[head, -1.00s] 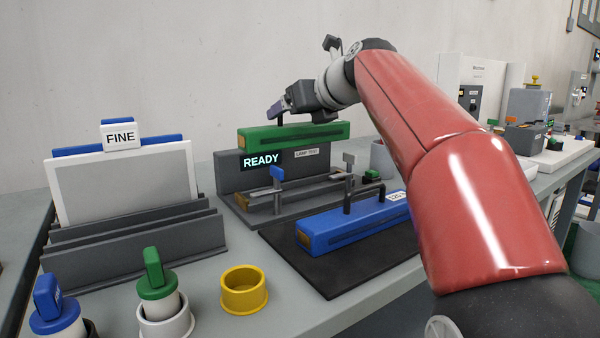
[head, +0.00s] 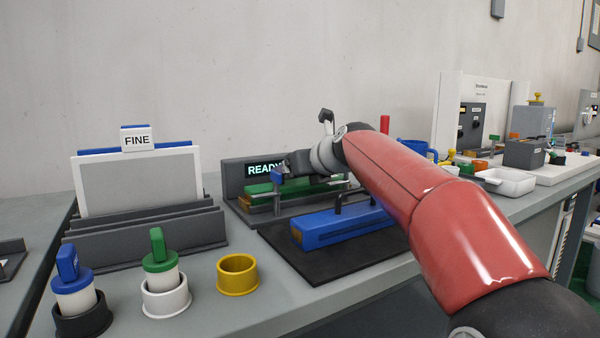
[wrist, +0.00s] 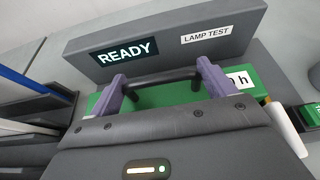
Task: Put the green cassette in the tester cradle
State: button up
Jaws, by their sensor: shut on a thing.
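The green cassette (head: 268,188) is low in the tester cradle (head: 236,204), in front of the panel whose screen (head: 262,170) reads READY. In the wrist view the green cassette (wrist: 180,94) lies level along the panel, with a white label at its right end. My gripper (wrist: 158,86) is shut on the black handle of the green cassette, with a purple finger at each end. In the head view my gripper (head: 278,176) hides part of the cassette. Whether the cassette rests fully on the cradle cannot be told.
A blue cassette (head: 340,228) lies on a black mat (head: 330,270) in front of the cradle. A dark rack (head: 150,238) with a panel marked FINE stands left. A yellow ring (head: 238,274) and cups with blue and green knobs stand at the front.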

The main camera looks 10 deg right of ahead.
jog(key=o, duration=1.2)
jog(key=shift+f, duration=0.1)
jog(key=shift+c, duration=0.2)
jog(key=b+v, duration=0.2)
jog(key=v, duration=1)
